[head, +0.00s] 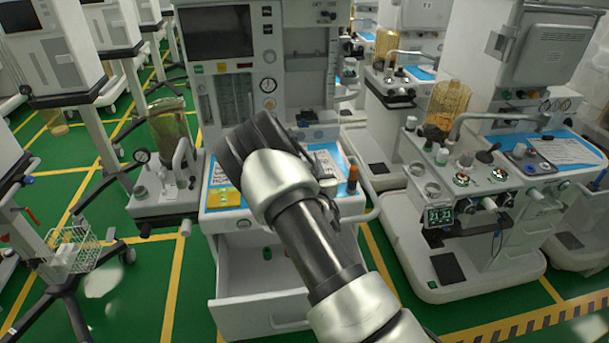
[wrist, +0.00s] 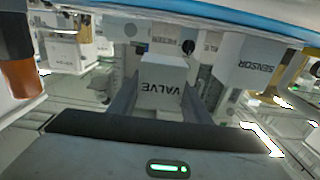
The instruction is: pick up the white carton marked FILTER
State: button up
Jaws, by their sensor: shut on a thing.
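Another white carton marked SENSOR (wrist: 257,62) stands to the right, apart from the fingers.
The middle cart has an open drawer (head: 258,315) with small green and red items inside. An orange-brown bottle (head: 352,180) stands at the worktop's right edge; a yellow item (head: 224,197) lies at left. Another cart (head: 470,200) stands close at right.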

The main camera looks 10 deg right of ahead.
jog(key=shift+f, duration=2.05)
jog(key=shift+f+b, duration=0.1)
jog(key=shift+b, duration=0.25)
jog(key=shift+f, duration=0.1)
jog(key=o, duration=1.1)
jog(key=shift+c, duration=0.2)
jog(key=shift+p, duration=0.35)
